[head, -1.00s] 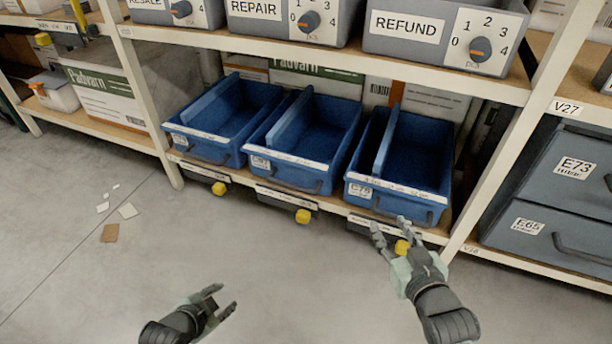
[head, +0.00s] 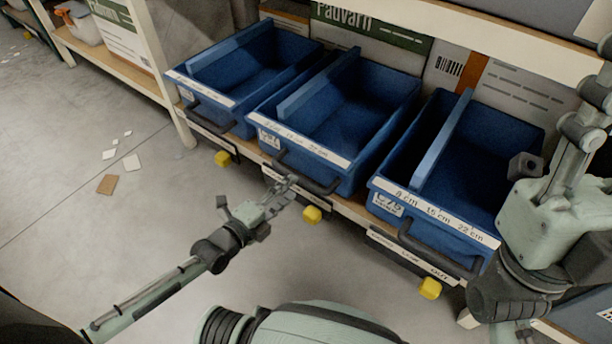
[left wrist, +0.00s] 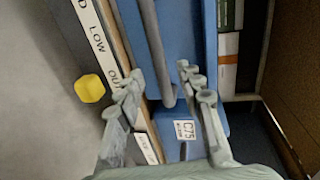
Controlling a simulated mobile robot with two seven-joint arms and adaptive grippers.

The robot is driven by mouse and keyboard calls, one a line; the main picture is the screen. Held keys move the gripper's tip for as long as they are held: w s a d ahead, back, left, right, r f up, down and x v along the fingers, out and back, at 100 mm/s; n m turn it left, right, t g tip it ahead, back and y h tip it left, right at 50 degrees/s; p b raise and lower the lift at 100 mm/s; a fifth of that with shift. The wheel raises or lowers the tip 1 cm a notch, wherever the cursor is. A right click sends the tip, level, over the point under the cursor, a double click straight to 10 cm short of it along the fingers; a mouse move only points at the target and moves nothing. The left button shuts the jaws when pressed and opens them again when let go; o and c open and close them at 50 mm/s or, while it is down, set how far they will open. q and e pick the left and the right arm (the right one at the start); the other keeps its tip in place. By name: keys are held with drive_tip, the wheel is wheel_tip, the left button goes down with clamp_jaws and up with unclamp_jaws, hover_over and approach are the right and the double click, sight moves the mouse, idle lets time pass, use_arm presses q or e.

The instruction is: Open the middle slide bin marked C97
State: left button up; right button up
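The middle blue bin (head: 352,112) sits on the low shelf with its divider and front ruler strip showing. Its small label (head: 268,139) is hard to read in the head view. Its dark handle (head: 310,182) runs along the front. My left gripper (head: 282,190) is at the left part of this handle. In the left wrist view, the open fingers (left wrist: 160,90) are on either side of the grey handle bar (left wrist: 156,45), apart from it. A label (left wrist: 185,130) there looks like C75. My right gripper (head: 562,140) looks open and empty, raised in front of the right bin, partly cut off by the edge.
Similar blue bins stand on the left (head: 250,70) and right (head: 465,160). Yellow knobs (head: 312,214) stick out below the shelf front. A white rack post (head: 170,70) stands left of the bins. Paper scraps (head: 108,184) lie on the otherwise clear floor.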

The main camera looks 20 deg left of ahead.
sight(299, 181)
use_arm(q)
drive_tip(key=b+x, duration=0.1)
drive_tip(key=x, duration=0.5)
drive_tip(key=shift+b, duration=0.3)
drive_tip(key=shift+c, duration=0.5)
clamp_jaws()
